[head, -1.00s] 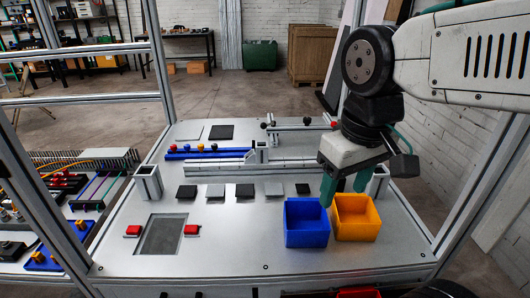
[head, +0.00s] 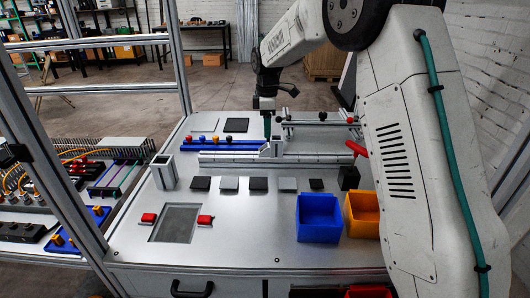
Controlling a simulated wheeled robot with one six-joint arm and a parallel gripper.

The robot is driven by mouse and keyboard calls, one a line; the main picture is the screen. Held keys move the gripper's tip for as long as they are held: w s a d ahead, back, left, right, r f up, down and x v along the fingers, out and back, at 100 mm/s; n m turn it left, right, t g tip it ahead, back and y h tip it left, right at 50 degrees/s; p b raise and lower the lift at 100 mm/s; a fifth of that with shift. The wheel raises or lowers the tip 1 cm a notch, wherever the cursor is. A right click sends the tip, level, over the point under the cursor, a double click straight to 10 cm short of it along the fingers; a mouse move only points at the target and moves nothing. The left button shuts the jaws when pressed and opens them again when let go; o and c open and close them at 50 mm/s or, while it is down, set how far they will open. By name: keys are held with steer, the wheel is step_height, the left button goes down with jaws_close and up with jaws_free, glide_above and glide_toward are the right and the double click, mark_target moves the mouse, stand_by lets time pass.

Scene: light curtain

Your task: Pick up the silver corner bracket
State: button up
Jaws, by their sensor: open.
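A silver bracket-like piece (head: 277,147) stands at the long silver rail (head: 245,160) in the middle of the table; it looks like the corner bracket, but it is small and partly hidden. My gripper (head: 267,134) points down at the back of the table, with its green fingers just above and behind this piece. The fingers are seen nearly edge-on and overlap each other, with nothing visibly held. My gripper is open. Whether the fingertips touch the bracket cannot be told.
A blue rail with coloured knobs (head: 210,142) lies left of my gripper, and a crossbar with black knobs (head: 318,124) right. Several dark and silver square plates (head: 229,184) lie in front. A blue bin (head: 319,218) and yellow bin (head: 361,214) stand front right.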

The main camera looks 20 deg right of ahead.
mark_target(265, 146)
steer(key=shift+n, duration=0.3)
steer(key=f, duration=0.1)
steer(key=w+f, duration=0.1)
steer(key=f, duration=0.2)
steer(key=shift+w+a, duration=0.1)
steer(key=shift+w, duration=0.15)
step_height(265, 146, down, 5)
steer(key=shift+f, duration=0.2)
steer(key=c, duration=1.1)
